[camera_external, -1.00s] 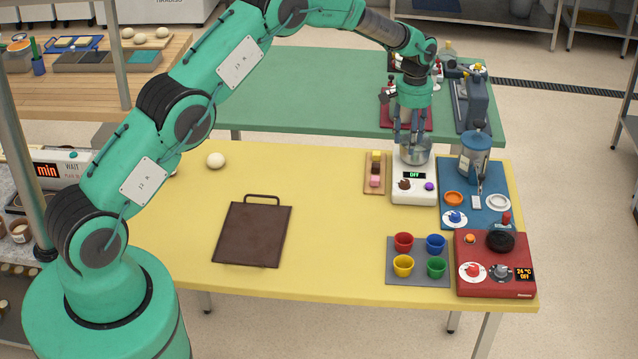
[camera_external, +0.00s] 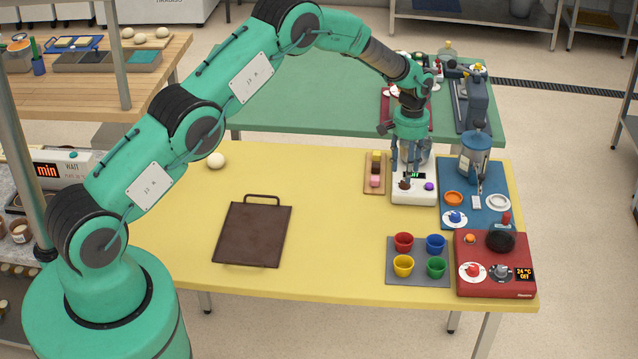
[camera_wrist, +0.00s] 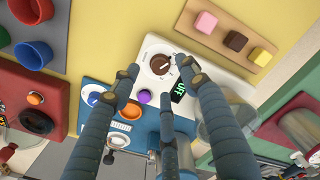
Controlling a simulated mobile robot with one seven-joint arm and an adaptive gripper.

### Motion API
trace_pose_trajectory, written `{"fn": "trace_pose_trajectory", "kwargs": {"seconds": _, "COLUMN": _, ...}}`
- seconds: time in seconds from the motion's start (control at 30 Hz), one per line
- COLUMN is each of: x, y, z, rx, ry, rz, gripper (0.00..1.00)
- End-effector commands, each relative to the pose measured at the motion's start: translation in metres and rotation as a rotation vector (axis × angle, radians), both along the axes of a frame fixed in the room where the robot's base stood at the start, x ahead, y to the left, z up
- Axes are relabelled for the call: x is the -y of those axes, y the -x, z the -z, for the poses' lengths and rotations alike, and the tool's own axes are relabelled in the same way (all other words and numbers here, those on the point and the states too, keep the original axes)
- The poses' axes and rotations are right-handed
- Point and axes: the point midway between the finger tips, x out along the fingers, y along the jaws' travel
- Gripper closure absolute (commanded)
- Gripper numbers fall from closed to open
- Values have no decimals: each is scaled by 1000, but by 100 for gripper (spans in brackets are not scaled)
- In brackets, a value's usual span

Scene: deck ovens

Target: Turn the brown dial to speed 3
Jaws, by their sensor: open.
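The brown dial (camera_wrist: 160,64) sits on the front panel of a white mixer base (camera_wrist: 150,45), with marks around it. It also shows in the external view (camera_external: 405,185), just below my fingers. A green-lit display (camera_wrist: 179,92) beside it reads OFF, and a purple button (camera_wrist: 144,97) is near it. My gripper (camera_external: 410,172) points down over the front of the mixer base. In the wrist view my gripper (camera_wrist: 160,88) has its fingers spread and empty, around and above the dial. I cannot tell whether any finger touches it.
A board with small coloured blocks (camera_external: 375,170) lies left of the mixer. Coloured cups (camera_external: 403,241) and a red hotplate unit (camera_external: 495,262) are in front.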

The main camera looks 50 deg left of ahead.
Motion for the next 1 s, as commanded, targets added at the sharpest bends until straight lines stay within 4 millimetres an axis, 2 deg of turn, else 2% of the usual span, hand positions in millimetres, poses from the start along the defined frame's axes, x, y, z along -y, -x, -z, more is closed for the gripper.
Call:
{"fn": "trace_pose_trajectory", "kwargs": {"seconds": 0.1, "x": 0, "y": 0, "z": 17, "rx": 0, "ry": 0, "rz": 0, "gripper": 55}}
{"fn": "trace_pose_trajectory", "kwargs": {"seconds": 0.3, "x": 0, "y": 0, "z": 34, "rx": 0, "ry": 0, "rz": 0, "gripper": 55}}
{"fn": "trace_pose_trajectory", "kwargs": {"seconds": 0.77, "x": 0, "y": 0, "z": 40, "rx": 1, "ry": 0, "rz": 0, "gripper": 55}}
{"fn": "trace_pose_trajectory", "kwargs": {"seconds": 1.0, "x": 0, "y": 0, "z": 40, "rx": 1, "ry": 0, "rz": 0, "gripper": 100}}
